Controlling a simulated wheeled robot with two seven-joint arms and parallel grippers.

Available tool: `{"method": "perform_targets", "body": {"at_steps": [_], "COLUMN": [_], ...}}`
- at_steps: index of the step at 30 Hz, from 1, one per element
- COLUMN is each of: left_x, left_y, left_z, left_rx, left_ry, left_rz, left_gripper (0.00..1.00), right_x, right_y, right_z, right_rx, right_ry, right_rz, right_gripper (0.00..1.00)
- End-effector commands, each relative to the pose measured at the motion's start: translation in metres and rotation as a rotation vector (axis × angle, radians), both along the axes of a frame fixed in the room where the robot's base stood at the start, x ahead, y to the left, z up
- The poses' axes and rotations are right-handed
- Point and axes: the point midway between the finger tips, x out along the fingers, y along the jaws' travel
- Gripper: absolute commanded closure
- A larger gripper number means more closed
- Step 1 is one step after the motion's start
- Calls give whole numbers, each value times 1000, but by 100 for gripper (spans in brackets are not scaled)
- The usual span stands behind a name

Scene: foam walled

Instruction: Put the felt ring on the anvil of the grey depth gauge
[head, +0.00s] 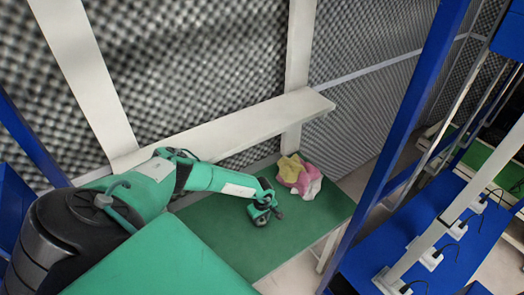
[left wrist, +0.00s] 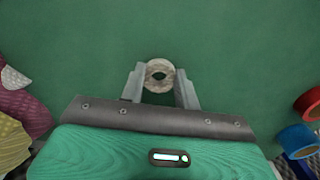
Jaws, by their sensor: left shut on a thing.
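The felt ring (left wrist: 158,75) is a pale, speckled ring with a round hole. In the left wrist view it sits between the fingertips of my left gripper (left wrist: 160,84), which is shut on it. In the head view my left gripper (head: 263,216) is over the green table top, left of and below a crumpled cloth; the ring is too small or hidden to make out there. I cannot tell the ring's height above the table. I cannot make out the grey depth gauge or its anvil in either view. My right gripper is not in view.
A crumpled pink and yellow cloth (head: 298,176) lies at the table's back edge. The left wrist view shows a red tape roll (left wrist: 308,103) and a blue one (left wrist: 297,138) at right. A blue post (head: 400,130) stands right.

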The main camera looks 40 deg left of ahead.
Motion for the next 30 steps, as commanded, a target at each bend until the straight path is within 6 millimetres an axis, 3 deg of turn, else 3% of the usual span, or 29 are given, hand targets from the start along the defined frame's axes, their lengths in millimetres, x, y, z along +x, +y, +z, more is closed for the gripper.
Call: {"method": "perform_targets", "body": {"at_steps": [16, 17, 19, 30], "left_x": [0, 0, 0, 0], "left_y": [0, 0, 0, 0], "left_z": [-14, -12, -11, -8], "left_rx": [-1, -1, -1, 0], "left_ry": [-2, -2, -2, -1], "left_rz": [0, 1, 1, 0], "left_gripper": [89, 62, 48, 46], "right_x": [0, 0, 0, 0], "right_y": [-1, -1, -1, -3], "right_z": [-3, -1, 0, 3], "right_rx": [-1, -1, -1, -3], "right_ry": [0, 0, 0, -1], "right_rz": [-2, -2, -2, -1], "right_gripper": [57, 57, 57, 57]}}
